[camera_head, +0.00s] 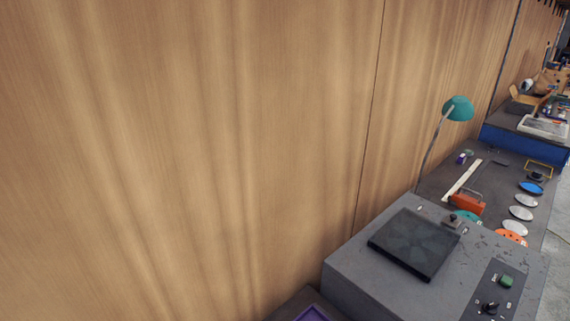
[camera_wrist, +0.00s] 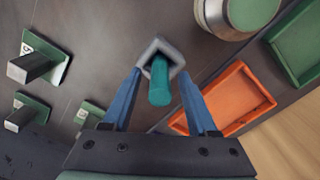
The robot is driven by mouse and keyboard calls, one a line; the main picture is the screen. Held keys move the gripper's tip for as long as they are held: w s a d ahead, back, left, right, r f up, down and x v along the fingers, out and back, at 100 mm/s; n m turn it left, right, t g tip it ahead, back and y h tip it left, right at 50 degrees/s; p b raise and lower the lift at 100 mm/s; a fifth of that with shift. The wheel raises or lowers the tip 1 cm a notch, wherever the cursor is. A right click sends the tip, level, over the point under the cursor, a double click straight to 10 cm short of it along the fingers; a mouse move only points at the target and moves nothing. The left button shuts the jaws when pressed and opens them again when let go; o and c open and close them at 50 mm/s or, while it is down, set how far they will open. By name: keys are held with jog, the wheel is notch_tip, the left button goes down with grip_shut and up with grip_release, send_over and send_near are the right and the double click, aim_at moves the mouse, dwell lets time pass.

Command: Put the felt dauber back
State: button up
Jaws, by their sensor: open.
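In the wrist view, a teal cylinder (camera_wrist: 160,84), which may be the felt dauber's handle, stands in a grey square-rimmed piece (camera_wrist: 160,47) and points up toward the camera. My gripper (camera_wrist: 161,76) is open, with one blue finger on each side of the cylinder and a visible gap to each. The cylinder's lower end is hidden inside the square rim, so I cannot tell what tip it has. Neither my gripper nor this cylinder can be made out in the head view.
Green plates with grey square posts (camera_wrist: 40,62) stand at left in the wrist view. A round metal can (camera_wrist: 235,14), an orange tray (camera_wrist: 236,98) and a green tray (camera_wrist: 300,45) lie at right. The head view shows a wooden wall (camera_head: 200,150) and a grey bench block (camera_head: 375,285).

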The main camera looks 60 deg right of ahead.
notch_tip(320, 180, up, 12)
jog(key=shift+r+b, duration=0.15)
jog(key=shift+b, duration=0.15)
dwell(0.3)
